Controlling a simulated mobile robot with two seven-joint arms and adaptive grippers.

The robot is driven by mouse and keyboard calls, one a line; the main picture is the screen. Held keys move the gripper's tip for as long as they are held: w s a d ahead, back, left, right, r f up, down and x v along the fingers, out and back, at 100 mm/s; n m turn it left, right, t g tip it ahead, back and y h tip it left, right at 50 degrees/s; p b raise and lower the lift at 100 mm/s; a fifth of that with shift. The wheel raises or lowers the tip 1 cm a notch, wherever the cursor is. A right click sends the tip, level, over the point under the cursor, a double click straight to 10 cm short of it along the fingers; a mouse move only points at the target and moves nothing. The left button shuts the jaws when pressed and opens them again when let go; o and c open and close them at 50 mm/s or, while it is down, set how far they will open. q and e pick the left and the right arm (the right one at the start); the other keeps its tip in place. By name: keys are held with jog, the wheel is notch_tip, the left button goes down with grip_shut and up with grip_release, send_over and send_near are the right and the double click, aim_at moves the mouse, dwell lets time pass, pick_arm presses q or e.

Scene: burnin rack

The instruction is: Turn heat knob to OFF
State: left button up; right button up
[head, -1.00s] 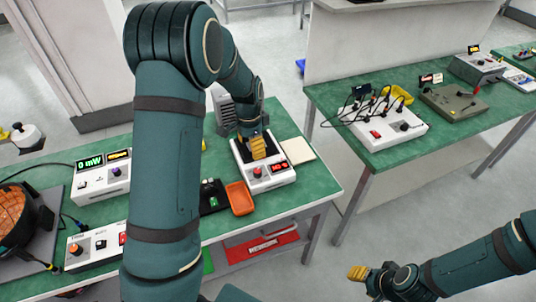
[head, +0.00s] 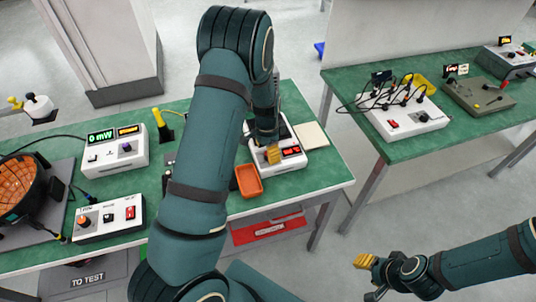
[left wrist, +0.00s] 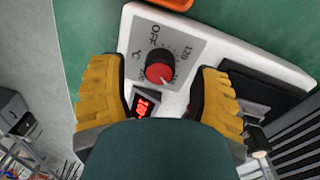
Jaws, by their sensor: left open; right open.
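The heat knob (left wrist: 160,70) is red and round, on a grey dial plate marked OFF, 120 and °C. Its white mark appears to point down the picture, away from OFF. The knob is on a white heater unit (head: 292,165) with a red display (left wrist: 143,106). My left gripper (head: 271,154) is over the unit's front and hides the knob in the head view. In the left wrist view its open yellow fingers (left wrist: 160,98) stand on either side of the knob, apart from it. My right gripper (head: 363,262) is open and empty, low at the right.
An orange tray (head: 249,181) stands left of the heater, and a pale pad (head: 310,137) lies right of it. White instruments (head: 118,152) fill the bench's left. A second green bench (head: 385,151) stands at the right, with clear floor between.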

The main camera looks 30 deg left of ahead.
pick_arm(q)
jog(key=shift+f, duration=0.75)
grip_shut()
jog(key=shift+n, duration=0.3)
